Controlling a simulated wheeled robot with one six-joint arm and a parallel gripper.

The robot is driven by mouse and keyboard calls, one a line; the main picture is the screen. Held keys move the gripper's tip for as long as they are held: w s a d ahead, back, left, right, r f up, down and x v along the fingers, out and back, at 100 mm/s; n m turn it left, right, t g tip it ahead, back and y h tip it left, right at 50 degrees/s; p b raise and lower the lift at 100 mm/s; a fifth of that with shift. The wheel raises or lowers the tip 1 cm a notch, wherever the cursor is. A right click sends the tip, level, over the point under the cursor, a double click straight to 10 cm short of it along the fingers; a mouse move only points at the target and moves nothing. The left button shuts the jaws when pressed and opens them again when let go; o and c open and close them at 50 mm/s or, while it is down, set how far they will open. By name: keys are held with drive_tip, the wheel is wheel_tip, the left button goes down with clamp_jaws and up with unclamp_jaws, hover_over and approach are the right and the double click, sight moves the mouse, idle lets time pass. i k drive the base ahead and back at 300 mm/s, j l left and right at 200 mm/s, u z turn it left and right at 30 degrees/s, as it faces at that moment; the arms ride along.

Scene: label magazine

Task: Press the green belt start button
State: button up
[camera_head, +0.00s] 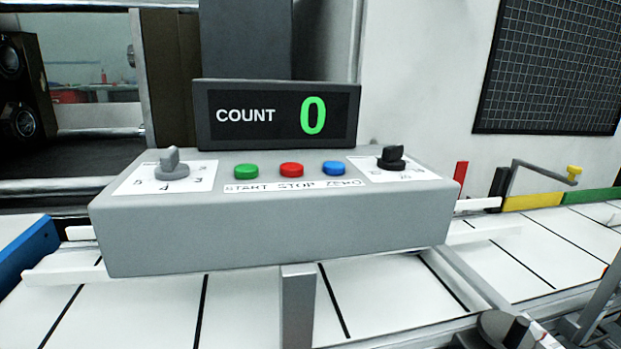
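The green button (246,171) is the leftmost of three round buttons on top of a grey control box (280,232). The label strip (292,186) below the buttons reads START, STOP, ZERO, with START under the green one. The red button (291,170) is in the middle and the blue button (333,168) is on the right. A display (277,115) behind them reads COUNT 0 in green digits. My gripper does not show in this view, and nothing covers the buttons.
A grey knob (171,164) stands left of the buttons and a black knob (392,158) right of them. White belt slats with dark lines (150,315) run below the box. A bracket with a yellow knob (573,172) stands at the right. Space above the buttons is clear.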

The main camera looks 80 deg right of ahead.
sight(245, 171)
drive_tip(key=z, duration=1.55)
